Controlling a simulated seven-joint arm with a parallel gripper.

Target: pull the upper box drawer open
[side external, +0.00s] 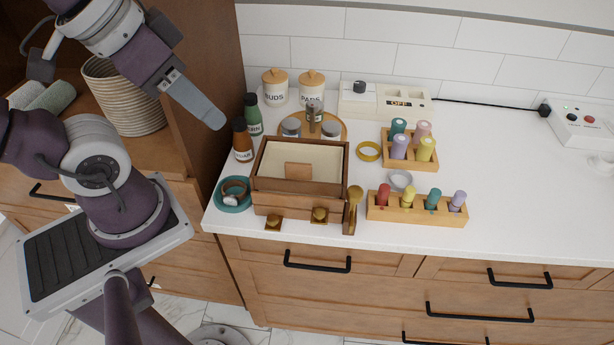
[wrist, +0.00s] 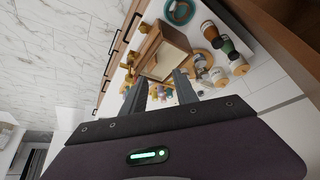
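The wooden box (side external: 270,185) stands near the counter's front edge, with a pale panel and a small brown tab (side external: 298,171) on top. Two brass pulls, one at the left (side external: 273,222) and one at the right (side external: 319,215), show low at its front. I cannot tell which pull belongs to the upper drawer; no drawer is clearly pulled out. The box also shows in the wrist view (wrist: 150,47). My gripper (side external: 213,118) is above and left of the box, touching nothing. In the wrist view my gripper's fingers (wrist: 160,85) are apart with nothing held between them.
Brown and green bottles (side external: 242,140) and a round tray with jars stand behind. Peg racks (side external: 416,209) are to the right.

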